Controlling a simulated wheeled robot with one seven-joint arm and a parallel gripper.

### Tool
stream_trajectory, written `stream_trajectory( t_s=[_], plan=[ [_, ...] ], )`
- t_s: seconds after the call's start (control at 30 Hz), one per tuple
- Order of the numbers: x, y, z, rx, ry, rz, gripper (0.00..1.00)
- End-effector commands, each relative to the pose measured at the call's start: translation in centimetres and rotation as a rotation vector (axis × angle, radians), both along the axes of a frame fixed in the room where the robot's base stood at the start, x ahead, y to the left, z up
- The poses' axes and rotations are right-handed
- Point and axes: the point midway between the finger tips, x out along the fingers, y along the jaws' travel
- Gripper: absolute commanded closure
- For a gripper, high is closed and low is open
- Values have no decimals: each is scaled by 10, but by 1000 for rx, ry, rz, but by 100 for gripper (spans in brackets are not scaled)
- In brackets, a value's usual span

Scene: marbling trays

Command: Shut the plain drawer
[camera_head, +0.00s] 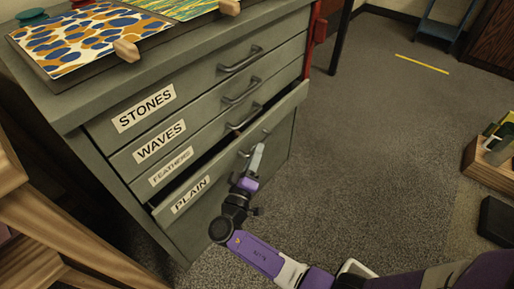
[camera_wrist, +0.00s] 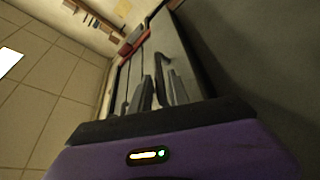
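The drawer labelled PLAIN (camera_head: 222,176) is the lowest of the labelled drawers in the grey-green cabinet (camera_head: 70,110). It stands partly open, with a dark gap above its front. Its bar handle (camera_head: 266,133) shows partly; my gripper (camera_head: 257,157) hides some of it. My gripper is at this handle, in front of the drawer face. In the wrist view the two dark fingers (camera_wrist: 161,90) stand apart, with a dark bar, seemingly the handle, between or just beyond them. I cannot tell whether they touch or clamp it.
The STONES (camera_head: 145,107), WAVES (camera_head: 160,142) and FEATHERS (camera_head: 171,167) drawers above look closed. Patterned sheets (camera_head: 90,38) lie on the cabinet top. A wooden shelf (camera_head: 50,225) stands at the left. A wooden box (camera_head: 490,160) sits at the right; the floor between is clear.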

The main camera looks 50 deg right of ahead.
Motion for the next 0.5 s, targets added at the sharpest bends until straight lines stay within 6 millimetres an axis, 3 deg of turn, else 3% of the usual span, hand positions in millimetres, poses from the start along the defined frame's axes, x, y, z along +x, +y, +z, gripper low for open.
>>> stream_trajectory(
  t_s=[0.2, 0.5],
  plan=[
    [7, -19, 4, 0, 0, -1, 78],
    [9, -21, 5, 0, 0, 0, 78]
  ],
)
